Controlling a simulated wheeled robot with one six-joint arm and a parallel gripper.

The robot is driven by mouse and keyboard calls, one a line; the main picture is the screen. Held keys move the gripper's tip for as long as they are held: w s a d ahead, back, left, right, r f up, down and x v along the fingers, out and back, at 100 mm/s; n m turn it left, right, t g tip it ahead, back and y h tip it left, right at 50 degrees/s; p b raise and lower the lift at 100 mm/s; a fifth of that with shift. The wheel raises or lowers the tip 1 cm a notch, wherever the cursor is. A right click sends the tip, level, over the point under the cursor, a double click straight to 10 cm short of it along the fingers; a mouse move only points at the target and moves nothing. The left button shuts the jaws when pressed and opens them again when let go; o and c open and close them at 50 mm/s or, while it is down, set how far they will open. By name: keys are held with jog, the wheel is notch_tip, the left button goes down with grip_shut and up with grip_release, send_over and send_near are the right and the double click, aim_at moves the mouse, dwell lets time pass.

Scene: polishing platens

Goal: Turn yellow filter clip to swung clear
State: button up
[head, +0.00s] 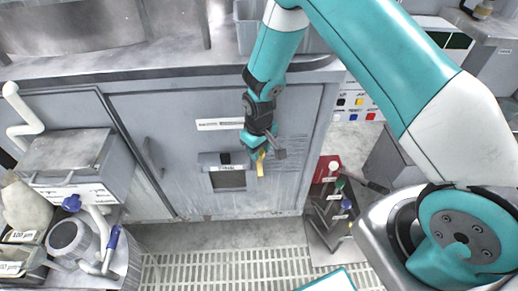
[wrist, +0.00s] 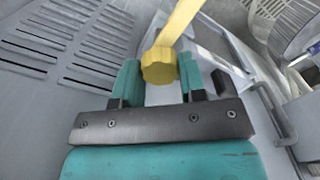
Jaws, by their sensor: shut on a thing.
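The yellow filter clip (head: 260,164) is on the grey cabinet front, beside the right edge of a small framed window (head: 228,179). In the head view it hangs roughly upright along that edge. In the wrist view the clip (wrist: 160,62) shows a faceted yellow knob with a bar running up and to the right. My gripper (head: 258,150) is at the clip's upper end. In the wrist view its teal fingers (wrist: 158,85) stand either side of the knob and are shut on it. The clip's pivot is hard to make out.
A grey box (head: 70,160) with white pipes and a blue-handled valve stands at the left. A red-backed rack (head: 328,175) of handled tools stands right of the cabinet. A floor grating (head: 230,262) lies in front. A cabinet handle (head: 152,155) sticks out left.

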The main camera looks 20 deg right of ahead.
dwell(0.3)
jog(key=o, duration=0.9)
jog(key=shift+r, duration=0.1)
notch_tip(320, 180, up, 12)
jog(key=shift+f, duration=0.1)
jog(key=shift+d, duration=0.1)
